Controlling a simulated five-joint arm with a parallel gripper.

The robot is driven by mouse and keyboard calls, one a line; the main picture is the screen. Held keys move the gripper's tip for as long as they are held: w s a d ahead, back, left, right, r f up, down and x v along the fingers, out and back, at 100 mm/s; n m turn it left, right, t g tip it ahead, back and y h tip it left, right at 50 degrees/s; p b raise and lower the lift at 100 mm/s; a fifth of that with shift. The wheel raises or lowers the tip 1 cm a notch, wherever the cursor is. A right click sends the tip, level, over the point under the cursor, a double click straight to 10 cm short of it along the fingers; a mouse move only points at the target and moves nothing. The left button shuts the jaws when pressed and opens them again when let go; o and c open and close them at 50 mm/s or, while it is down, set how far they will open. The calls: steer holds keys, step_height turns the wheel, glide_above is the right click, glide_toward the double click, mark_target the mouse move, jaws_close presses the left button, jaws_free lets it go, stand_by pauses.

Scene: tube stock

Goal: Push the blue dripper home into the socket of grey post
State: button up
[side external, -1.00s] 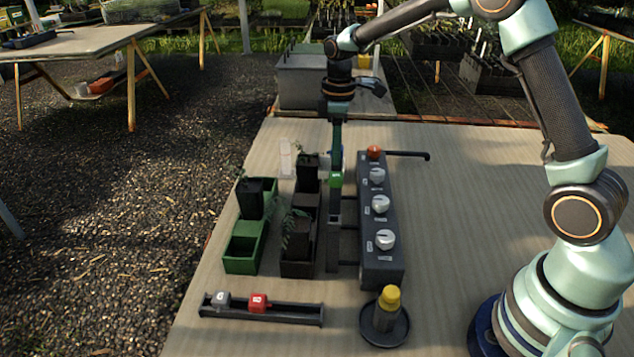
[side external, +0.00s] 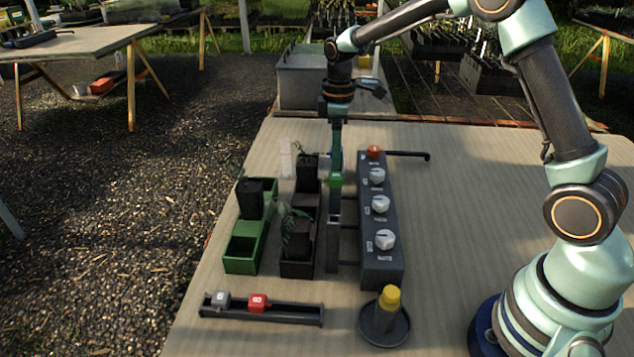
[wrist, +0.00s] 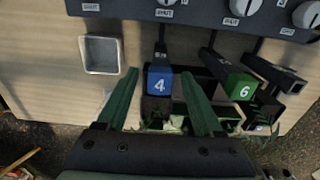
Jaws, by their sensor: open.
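The blue dripper (wrist: 159,80), a block marked 4, is in the wrist view at the end of a dark bar. My gripper (wrist: 160,73) is open, with one green finger on each side of the blue dripper and visible space beside it. In the side view my gripper (side external: 336,160) points down at the far end of the row of posts and hides the blue dripper. A green dripper (wrist: 240,87), marked 6, sits on the neighbouring post to the right. The socket under the blue dripper is hidden, so I cannot tell how deep it sits.
A dark panel (side external: 380,262) with several white knobs stands right of the posts. Planters (side external: 243,262) with seedlings stand to the left. A rack (side external: 290,315) holds a grey and a red block (side external: 258,302).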

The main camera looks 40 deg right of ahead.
step_height(320, 180, up, 12)
stand_by(0.5)
steer(key=s+a+r+m+t, duration=0.25)
steer(key=s+r+m, duration=0.2)
steer(key=s, duration=0.55)
steer(key=s+f+m+t, duration=0.3)
steer(key=s+f+m, duration=0.1)
steer(key=s, duration=0.5)
steer(key=shift+s+a, duration=0.15)
steer(key=shift+s, duration=0.15)
